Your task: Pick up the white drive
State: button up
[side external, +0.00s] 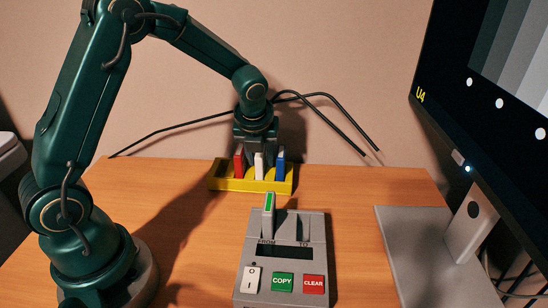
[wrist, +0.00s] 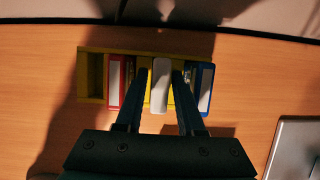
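The white drive (wrist: 160,85) stands in the middle of the yellow rack (wrist: 92,52), between a red drive (wrist: 117,82) and a blue drive (wrist: 203,88). In the side view the white drive (side external: 259,166) shows below my gripper (side external: 257,140). In the wrist view my gripper (wrist: 160,75) is open, with one dark finger on each side of the white drive. Narrow gaps show between the fingers and the drive. The fingertips' exact height against the drive is hard to tell.
A grey copier (side external: 283,258) stands in front of the rack, with a green-marked drive (side external: 268,216) upright in its left slot. A monitor (side external: 497,95) on a grey stand (side external: 425,250) is at the right. Black cables run behind. The rack's leftmost slot is empty.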

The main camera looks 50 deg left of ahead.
grip_shut()
jog(key=shift+r, duration=0.1)
